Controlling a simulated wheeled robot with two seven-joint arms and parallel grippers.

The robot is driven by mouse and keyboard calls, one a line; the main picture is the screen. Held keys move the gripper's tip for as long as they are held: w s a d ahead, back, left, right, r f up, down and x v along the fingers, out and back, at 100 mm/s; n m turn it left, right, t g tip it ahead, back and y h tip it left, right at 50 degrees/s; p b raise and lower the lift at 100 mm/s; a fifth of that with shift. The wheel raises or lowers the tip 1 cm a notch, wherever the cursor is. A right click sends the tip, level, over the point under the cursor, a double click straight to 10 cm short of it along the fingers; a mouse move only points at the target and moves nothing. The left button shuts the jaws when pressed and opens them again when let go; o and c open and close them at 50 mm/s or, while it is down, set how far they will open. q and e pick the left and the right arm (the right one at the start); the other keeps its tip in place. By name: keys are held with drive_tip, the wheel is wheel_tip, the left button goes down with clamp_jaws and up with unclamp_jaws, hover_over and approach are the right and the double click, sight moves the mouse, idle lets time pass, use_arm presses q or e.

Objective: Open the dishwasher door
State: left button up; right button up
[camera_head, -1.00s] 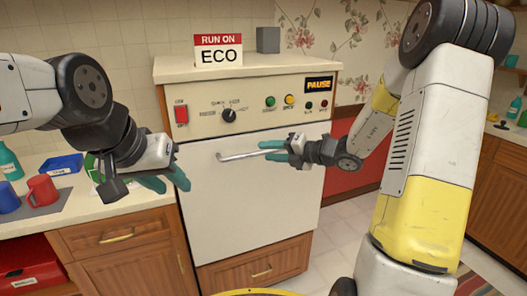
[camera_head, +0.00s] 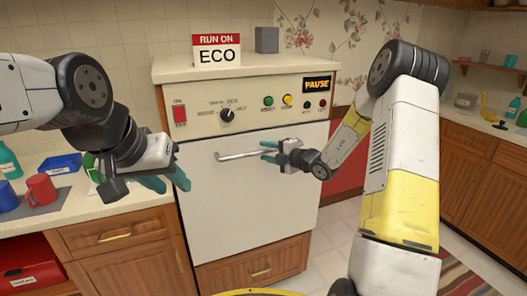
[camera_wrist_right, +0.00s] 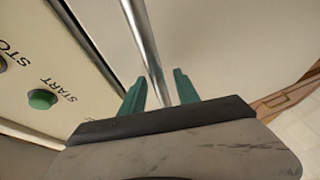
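The dishwasher (camera_head: 245,150) is white, with its front door (camera_head: 240,205) shut flush under the control panel. A silver bar handle (camera_head: 238,156) runs across the upper door. My right gripper (camera_head: 270,151) is at the handle's right end. In the right wrist view, its green fingers (camera_wrist_right: 160,92) are open on either side of the handle bar (camera_wrist_right: 147,45), with a gap showing at each finger. My left gripper (camera_head: 167,183) is open and empty, in front of the counter's right end, left of the door.
The control panel (camera_head: 255,107) has a red switch, a knob and several buttons close above the handle. The left counter (camera_head: 90,212) holds a red mug (camera_head: 41,189) and a blue container (camera_head: 60,165). Clear floor (camera_head: 325,240) lies right of the dishwasher.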

clamp_jaws()
idle(1.4)
